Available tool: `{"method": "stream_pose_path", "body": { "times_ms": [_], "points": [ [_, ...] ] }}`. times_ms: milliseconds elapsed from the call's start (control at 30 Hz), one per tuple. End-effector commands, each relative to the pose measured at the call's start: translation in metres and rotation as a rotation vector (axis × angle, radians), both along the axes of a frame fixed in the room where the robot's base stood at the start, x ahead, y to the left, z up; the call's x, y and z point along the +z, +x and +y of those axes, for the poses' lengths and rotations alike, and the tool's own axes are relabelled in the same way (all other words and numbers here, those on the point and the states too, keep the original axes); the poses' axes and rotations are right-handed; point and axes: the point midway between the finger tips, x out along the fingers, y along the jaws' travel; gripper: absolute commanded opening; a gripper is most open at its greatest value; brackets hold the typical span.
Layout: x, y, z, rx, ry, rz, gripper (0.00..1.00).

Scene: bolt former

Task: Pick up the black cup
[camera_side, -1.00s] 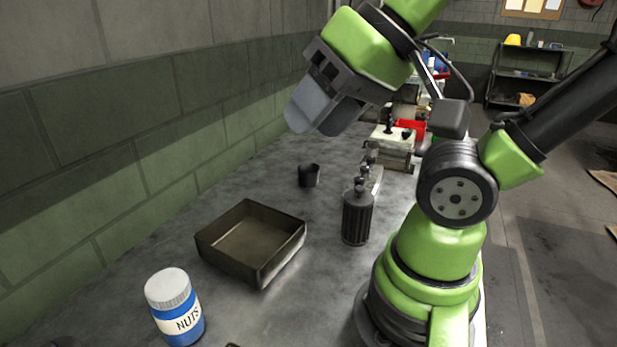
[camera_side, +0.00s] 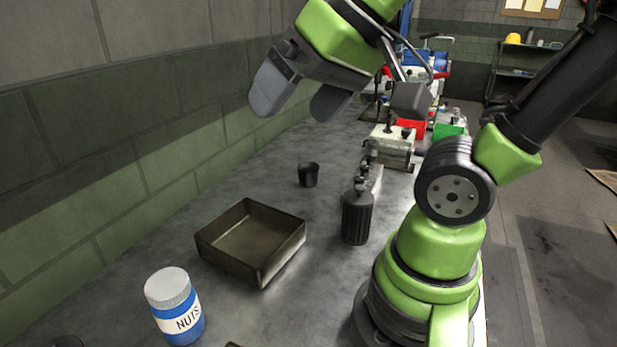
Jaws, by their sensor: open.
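The small black cup (camera_side: 308,175) stands upright on the grey bench, beyond the metal tray and near the middle of the picture. My gripper (camera_side: 298,108) is in the air above the bench, higher in the picture than the cup and apart from it. Its two broad grey fingers are spread wide with nothing between them.
An open metal tray (camera_side: 222,245) lies in front of the cup. A dark ribbed bottle (camera_side: 357,218) stands to the cup's right. A jar labelled NUTS (camera_side: 174,305) is at the front left. Machinery (camera_side: 392,146) stands farther back. A block wall (camera_side: 130,130) borders the bench on the left.

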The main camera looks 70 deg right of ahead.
Motion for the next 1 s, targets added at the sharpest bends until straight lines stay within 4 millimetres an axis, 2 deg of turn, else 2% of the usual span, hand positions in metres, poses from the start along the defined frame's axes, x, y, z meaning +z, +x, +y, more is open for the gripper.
{"method": "stream_pose_path", "body": {
  "times_ms": [100, 233, 300, 433, 567, 600, 700, 833, 1000],
  "points": [
    [-0.001, 0.042, -0.029, -0.054, -0.045, 0.036, 0.93],
    [-0.012, 0.086, -0.074, -0.104, -0.096, 0.071, 0.93],
    [-0.024, 0.106, -0.103, -0.129, -0.119, 0.093, 0.93],
    [-0.057, 0.133, -0.163, -0.176, -0.159, 0.138, 0.93],
    [-0.103, 0.143, -0.226, -0.219, -0.19, 0.187, 0.93],
    [-0.118, 0.142, -0.245, -0.232, -0.198, 0.203, 0.93],
    [-0.154, 0.136, -0.283, -0.256, -0.213, 0.236, 0.93],
    [-0.188, 0.124, -0.314, -0.276, -0.224, 0.265, 0.93],
    [-0.21, 0.119, -0.33, -0.282, -0.231, 0.279, 0.93]
  ]
}}
